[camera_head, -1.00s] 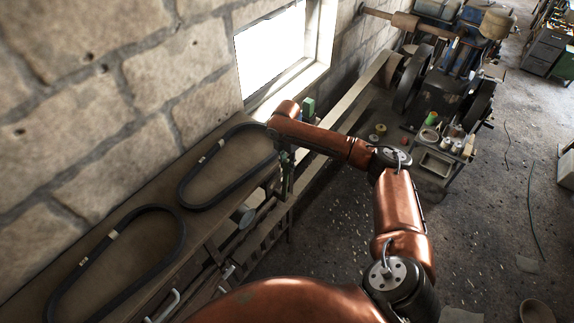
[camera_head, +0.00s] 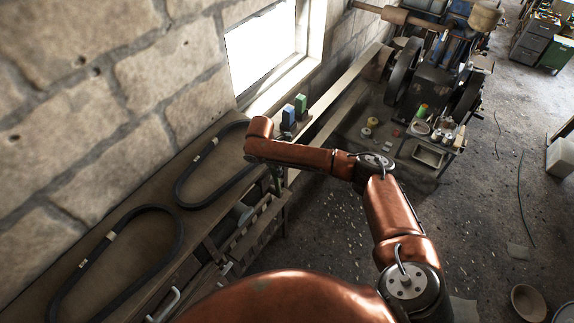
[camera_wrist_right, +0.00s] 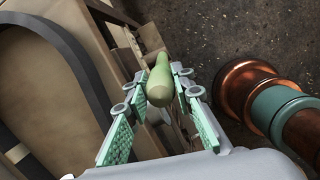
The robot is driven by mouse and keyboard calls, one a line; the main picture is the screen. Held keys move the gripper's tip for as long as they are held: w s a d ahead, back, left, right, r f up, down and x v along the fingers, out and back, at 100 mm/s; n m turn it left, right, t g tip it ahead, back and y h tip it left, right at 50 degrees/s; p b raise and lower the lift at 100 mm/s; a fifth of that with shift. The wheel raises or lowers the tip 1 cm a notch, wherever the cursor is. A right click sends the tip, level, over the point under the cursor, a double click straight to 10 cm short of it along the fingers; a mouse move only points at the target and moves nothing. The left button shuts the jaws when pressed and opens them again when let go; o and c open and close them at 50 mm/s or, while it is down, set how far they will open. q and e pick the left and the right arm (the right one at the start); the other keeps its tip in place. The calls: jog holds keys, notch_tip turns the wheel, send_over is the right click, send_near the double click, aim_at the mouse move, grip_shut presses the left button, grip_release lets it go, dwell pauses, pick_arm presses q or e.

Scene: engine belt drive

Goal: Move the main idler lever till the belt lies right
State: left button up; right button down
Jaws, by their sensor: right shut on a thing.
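My right gripper (camera_wrist_right: 160,90) is shut on a smooth olive-green handle (camera_wrist_right: 160,72), seen between its green-padded fingers in the right wrist view. I take the handle for the idler lever's grip, but the rest of the lever cannot be made out. In the head view this gripper (camera_head: 277,184) is mostly hidden under my copper arm, at the bench's front edge. A black belt (camera_head: 181,190) with a pale tag lies as a long loop on the bench beside it, also visible in the right wrist view (camera_wrist_right: 84,68). A second similar belt (camera_head: 180,235) lies nearer. My left gripper is not visible.
The stone wall bounds the bench on the left. A machine with large wheels (camera_head: 402,72) stands at the back right. The floor at right is mostly open.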

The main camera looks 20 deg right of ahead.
jog(key=shift+s+a+f, duration=0.1)
jog(key=c, duration=1.7)
grip_release()
jog(key=shift+o, duration=0.2)
jog(key=shift+r, duration=0.2)
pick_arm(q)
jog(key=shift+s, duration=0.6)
pick_arm(e)
jog(key=v, duration=1.1)
jog(key=shift+r, duration=0.35)
